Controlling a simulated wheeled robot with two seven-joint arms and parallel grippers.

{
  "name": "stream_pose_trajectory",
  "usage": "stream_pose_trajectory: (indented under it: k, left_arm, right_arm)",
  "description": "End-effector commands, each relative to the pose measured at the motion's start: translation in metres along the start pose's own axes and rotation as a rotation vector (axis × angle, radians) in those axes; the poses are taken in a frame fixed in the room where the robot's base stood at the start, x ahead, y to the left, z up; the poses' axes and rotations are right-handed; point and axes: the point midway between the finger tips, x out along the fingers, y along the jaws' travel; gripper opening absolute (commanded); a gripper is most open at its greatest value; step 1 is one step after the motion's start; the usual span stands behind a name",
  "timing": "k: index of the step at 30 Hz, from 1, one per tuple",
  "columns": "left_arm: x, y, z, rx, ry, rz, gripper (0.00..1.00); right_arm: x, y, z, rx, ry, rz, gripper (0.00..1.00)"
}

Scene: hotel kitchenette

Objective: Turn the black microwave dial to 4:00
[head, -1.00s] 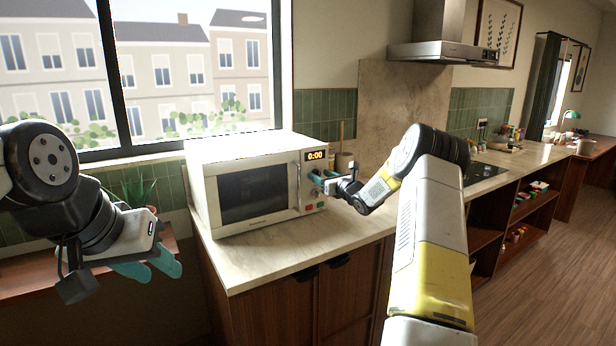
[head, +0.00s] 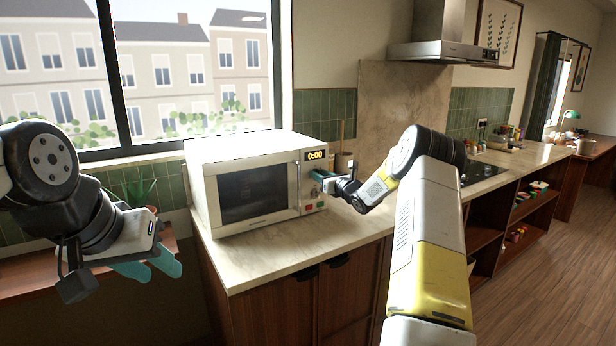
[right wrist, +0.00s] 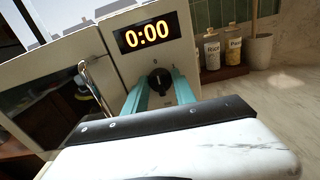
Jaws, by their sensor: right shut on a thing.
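The white microwave (head: 255,180) stands on the counter with its door shut. Its display (head: 315,155) reads 0:00, and it also shows in the right wrist view (right wrist: 148,33). The black dial (right wrist: 158,80) sits below the display. My right gripper (right wrist: 160,92) has its teal fingers on both sides of the dial and is shut on it. In the head view the right gripper (head: 325,180) is at the microwave's control panel and hides the dial. My left gripper (head: 147,268) hangs empty at the left, away from the microwave; its teal fingers look apart.
A metal door handle (right wrist: 98,85) stands left of the dial. Green and red buttons (head: 314,206) lie below my right gripper. Jars (right wrist: 212,50) and a pot (right wrist: 260,50) stand right of the microwave. The counter front (head: 290,250) is clear.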

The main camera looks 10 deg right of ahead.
Motion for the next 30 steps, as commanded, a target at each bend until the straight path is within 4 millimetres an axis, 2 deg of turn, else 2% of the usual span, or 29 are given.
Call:
stream_pose_trajectory:
  k: [8,30]
  left_arm:
    - [0.0,0.0,0.0,0.0,0.0,0.0,0.36]
    - [0.0,0.0,0.0,0.0,0.0,0.0,0.36]
  right_arm:
    - [0.0004,-0.0001,0.0003,0.172,0.0,0.001,0.0]
    - [0.0001,-0.0033,-0.0004,0.871,-0.002,0.0,0.0]
